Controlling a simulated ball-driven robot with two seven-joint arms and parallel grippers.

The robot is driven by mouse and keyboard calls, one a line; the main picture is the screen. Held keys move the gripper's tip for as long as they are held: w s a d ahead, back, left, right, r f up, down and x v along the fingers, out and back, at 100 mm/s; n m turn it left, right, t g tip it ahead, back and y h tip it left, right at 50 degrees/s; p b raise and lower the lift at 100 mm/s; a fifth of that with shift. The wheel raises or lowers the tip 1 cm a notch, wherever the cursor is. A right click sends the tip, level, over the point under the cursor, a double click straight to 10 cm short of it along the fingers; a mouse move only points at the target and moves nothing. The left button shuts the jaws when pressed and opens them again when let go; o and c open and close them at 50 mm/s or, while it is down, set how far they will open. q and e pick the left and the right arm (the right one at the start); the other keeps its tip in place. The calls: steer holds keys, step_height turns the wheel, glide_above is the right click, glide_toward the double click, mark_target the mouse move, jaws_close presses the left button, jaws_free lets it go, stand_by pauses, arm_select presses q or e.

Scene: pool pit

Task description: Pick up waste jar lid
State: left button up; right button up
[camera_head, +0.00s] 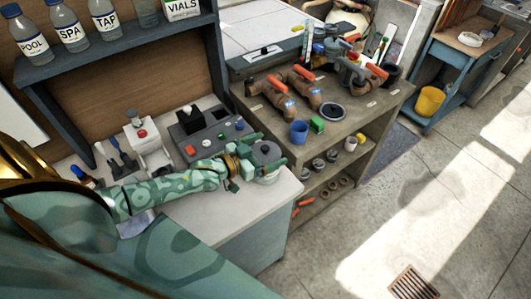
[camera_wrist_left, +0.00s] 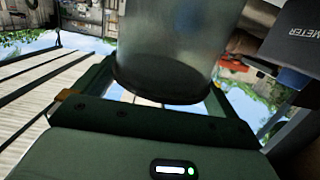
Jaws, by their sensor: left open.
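The waste jar lid (camera_head: 267,151) is a round grey disc near the right corner of the white counter. It appears to sit on a clear jar (camera_head: 268,179). My left gripper (camera_head: 262,167) reaches in from the left at the jar's top, its fingers open on either side. In the left wrist view, the translucent jar (camera_wrist_left: 175,40) with a dark rim stands between the open fingers of my left gripper (camera_wrist_left: 158,98); I cannot tell whether they touch. The gripper partly hides the jar in the head view. My right gripper is not in view.
A grey control box (camera_head: 208,132) with coloured buttons and a white device (camera_head: 143,140) stand behind my arm. A shelf with bottles (camera_head: 69,27) hangs above.

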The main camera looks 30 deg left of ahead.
arm_select(q)
steer(key=shift+s, duration=0.1)
steer(key=shift+c, duration=0.7)
steer(key=shift+s+f, duration=0.1)
steer(key=shift+f, duration=0.05)
jaws_close()
